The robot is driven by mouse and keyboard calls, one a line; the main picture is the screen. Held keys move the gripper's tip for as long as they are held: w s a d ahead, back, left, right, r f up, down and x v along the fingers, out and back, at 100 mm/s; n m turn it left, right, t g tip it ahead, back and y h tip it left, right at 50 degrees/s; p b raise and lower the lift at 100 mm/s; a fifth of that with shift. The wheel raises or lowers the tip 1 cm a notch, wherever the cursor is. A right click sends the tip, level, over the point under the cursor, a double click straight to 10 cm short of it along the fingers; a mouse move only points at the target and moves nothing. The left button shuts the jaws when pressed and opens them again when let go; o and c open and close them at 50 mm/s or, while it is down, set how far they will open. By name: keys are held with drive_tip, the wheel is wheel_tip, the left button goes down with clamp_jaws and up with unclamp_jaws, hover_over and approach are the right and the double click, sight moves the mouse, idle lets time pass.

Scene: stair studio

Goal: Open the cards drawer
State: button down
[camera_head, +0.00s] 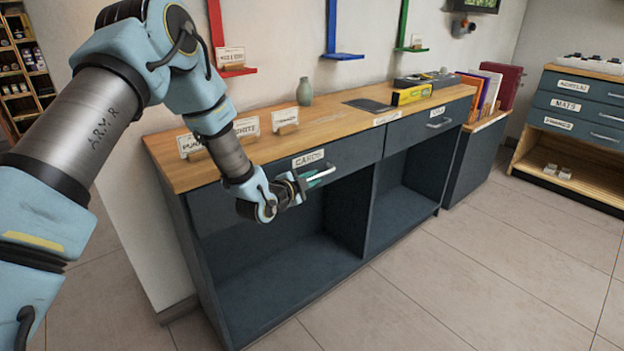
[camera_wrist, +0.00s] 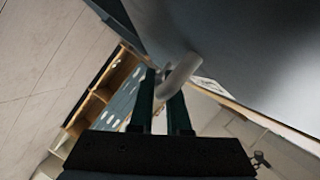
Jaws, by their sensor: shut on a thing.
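The cards drawer (camera_head: 346,158) is the left of two dark blue drawers under the wooden top of the long cabinet. A small sign reading "CARDS" (camera_head: 308,158) sits on its upper edge. It looks shut, with its front about level with the drawer on its right. Its metal bar handle (camera_head: 318,173) shows at my gripper (camera_head: 314,180). In the wrist view the grey handle (camera_wrist: 178,76) passes between the two dark fingers of my gripper (camera_wrist: 162,98). The fingers are shut on it. My wrist hides part of the drawer front in the head view.
The second drawer (camera_head: 413,130) with its own handle is to the right. Open compartments (camera_head: 285,285) lie below. The wooden top (camera_head: 340,119) holds a vase (camera_head: 305,92), sign cards and a yellow box (camera_head: 411,95). The tiled floor (camera_head: 450,290) in front is clear.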

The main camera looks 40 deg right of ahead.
drive_tip(key=s+a+b, duration=0.1)
drive_tip(key=s+b, duration=0.3)
drive_tip(key=s, duration=1.4)
drive_tip(key=shift+s, duration=0.25)
drive_tip(key=shift+f, duration=0.1)
drive_tip(key=c, duration=0.9)
unclamp_jaws()
drive_tip(key=v, duration=1.1)
drive_tip(key=shift+d+b, duration=0.1)
drive_tip(key=shift+b, duration=0.25)
